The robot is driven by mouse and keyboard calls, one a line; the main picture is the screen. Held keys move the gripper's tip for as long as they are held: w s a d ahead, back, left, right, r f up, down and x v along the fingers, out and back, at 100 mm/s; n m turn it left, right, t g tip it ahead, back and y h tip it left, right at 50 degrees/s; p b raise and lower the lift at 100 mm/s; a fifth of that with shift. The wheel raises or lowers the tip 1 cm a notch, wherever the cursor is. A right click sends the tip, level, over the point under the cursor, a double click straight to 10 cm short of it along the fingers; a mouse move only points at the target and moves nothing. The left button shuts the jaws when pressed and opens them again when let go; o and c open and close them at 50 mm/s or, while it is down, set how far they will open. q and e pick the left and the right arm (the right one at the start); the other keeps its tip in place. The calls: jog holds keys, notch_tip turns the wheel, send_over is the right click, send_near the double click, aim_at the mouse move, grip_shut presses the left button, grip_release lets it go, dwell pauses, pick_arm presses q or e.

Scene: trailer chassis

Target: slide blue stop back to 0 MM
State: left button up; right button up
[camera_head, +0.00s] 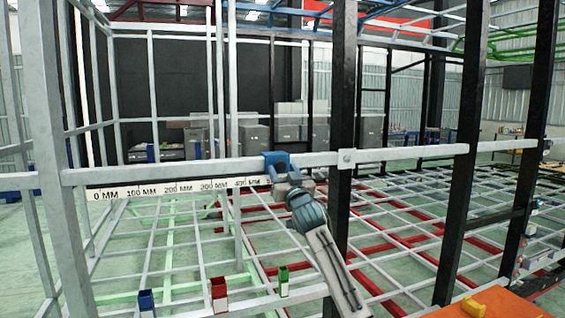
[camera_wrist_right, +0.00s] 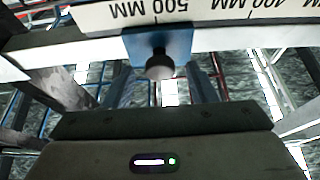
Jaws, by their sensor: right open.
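The blue stop (camera_head: 277,160) sits on the grey horizontal rail (camera_head: 215,167), just right of the 400 MM mark. In the right wrist view the blue stop (camera_wrist_right: 176,44) is beside the upside-down 500 MM print, with a dark round knob (camera_wrist_right: 160,66) facing me. The white scale strip (camera_head: 160,188) runs under the rail, with 0 MM at its left end. My right gripper (camera_head: 287,180) is at the stop from below and in front. Its two fingers (camera_wrist_right: 162,88) are apart, on either side below the knob; I cannot tell whether they touch the stop. My left gripper is not in view.
A grey upright post (camera_head: 57,130) stands at the rail's left end. A black post (camera_head: 342,100) crosses the rail right of the stop. Small blue, red and green blocks (camera_head: 219,292) stand below on the frame. An orange surface (camera_head: 495,305) is at lower right.

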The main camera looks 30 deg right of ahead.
jog(key=shift+w+d+r, duration=0.1)
jog(key=shift+w+r, duration=0.1)
jog(key=shift+w, duration=0.35)
